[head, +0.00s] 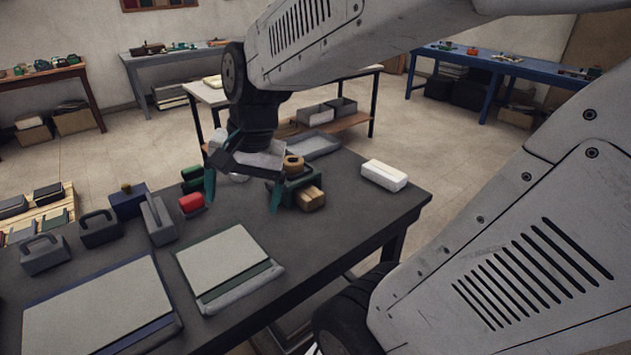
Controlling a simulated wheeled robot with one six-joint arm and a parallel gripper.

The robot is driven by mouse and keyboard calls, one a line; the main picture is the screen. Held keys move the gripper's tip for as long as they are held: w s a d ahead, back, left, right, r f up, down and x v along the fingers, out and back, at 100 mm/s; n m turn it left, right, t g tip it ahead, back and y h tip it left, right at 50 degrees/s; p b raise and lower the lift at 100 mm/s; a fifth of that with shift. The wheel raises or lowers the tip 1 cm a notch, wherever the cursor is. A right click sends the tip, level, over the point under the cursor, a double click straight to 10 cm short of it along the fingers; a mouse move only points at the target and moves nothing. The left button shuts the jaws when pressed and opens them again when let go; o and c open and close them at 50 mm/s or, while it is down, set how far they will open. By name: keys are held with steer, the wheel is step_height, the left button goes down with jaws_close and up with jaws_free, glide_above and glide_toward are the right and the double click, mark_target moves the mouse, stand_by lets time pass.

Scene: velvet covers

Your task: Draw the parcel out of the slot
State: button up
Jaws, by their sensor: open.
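A tan block (312,198), which looks like the parcel, sticks out of the front of a dark green holder (297,181) on the dark table. Its rear part is hidden inside the holder, so the slot itself is not clearly seen. A yellow-brown ring-like piece (293,161) sits at the top of the holder. My gripper (242,202) is open, with its two teal fingers pointing down and wide apart. It is to the left of the tan block. The right finger overlaps the holder's left side in the picture; I cannot tell whether they touch.
A white block (384,175) lies to the right, near the table edge. Grey and blue handled blocks (158,220) stand at left. Two flat panels (226,264) cover the front. Bare tabletop (330,226) lies right of the tan block.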

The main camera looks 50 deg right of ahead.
steer(key=w+d+f+m+t, duration=0.1)
steer(key=w+d+f+m, duration=0.3)
steer(key=w+d+m, duration=0.4)
steer(key=m+t+h, duration=0.1)
steer(key=m+h, duration=0.2)
steer(key=m, duration=1.7)
glide_above(312, 194)
steer(key=s, duration=0.2)
step_height(312, 194, down, 13)
steer(key=shift+s+a, duration=0.15)
steer(key=shift+a, duration=0.1)
steer(key=shift+f+y, duration=0.1)
steer(key=shift+y, duration=0.2)
steer(key=shift+x, duration=3.85)
steer(key=shift+c, duration=0.3)
